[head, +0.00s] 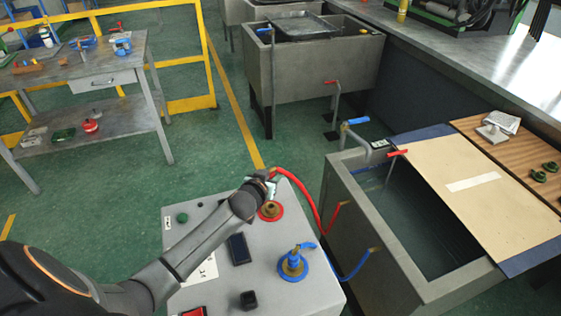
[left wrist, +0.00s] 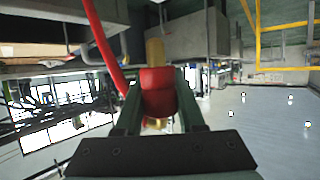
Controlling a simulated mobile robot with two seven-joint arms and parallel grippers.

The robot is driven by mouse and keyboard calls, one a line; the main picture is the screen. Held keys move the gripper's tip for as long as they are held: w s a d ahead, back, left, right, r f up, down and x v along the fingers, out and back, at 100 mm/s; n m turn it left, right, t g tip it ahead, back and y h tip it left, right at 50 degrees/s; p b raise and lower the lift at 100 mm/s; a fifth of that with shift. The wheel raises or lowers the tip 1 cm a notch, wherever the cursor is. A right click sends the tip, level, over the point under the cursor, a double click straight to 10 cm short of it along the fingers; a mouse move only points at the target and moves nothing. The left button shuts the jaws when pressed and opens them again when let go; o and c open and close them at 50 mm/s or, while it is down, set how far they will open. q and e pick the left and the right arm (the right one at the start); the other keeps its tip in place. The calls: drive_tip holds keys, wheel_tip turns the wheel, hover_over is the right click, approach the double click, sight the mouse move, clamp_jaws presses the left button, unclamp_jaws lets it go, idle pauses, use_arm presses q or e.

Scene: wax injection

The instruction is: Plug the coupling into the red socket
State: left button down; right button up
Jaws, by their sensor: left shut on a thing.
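My left gripper (head: 266,181) is shut on the red coupling (left wrist: 156,82), which has a brass end and sits between the two fingers in the left wrist view. A red hose (head: 308,192) runs from the coupling to the side of the grey tank; it also shows in the left wrist view (left wrist: 98,35). The red socket (head: 270,211), a brass fitting on a red ring, is on top of the grey cabinet. The gripper is just above and behind it in the picture, apparently apart from it. The coupling is mostly hidden by the gripper in the head view.
The cabinet top (head: 215,290) also bears a blue socket (head: 293,265) with a blue hose (head: 355,268), a green button (head: 182,218) and dark boxes. The open water tank (head: 365,235) stands close on the right. A workbench (head: 80,65) stands far left.

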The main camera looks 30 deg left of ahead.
use_arm(q)
drive_tip(key=shift+f, duration=0.1)
idle(0.3)
drive_tip(key=shift+f, duration=0.15)
wheel_tip(320, 180, down, 6)
drive_tip(key=b, duration=0.4)
drive_tip(key=shift+r, duration=0.25)
drive_tip(key=shift+p, duration=0.3)
idle(1.5)
drive_tip(key=shift+f+b, duration=1.55)
drive_tip(key=shift+f, duration=0.35)
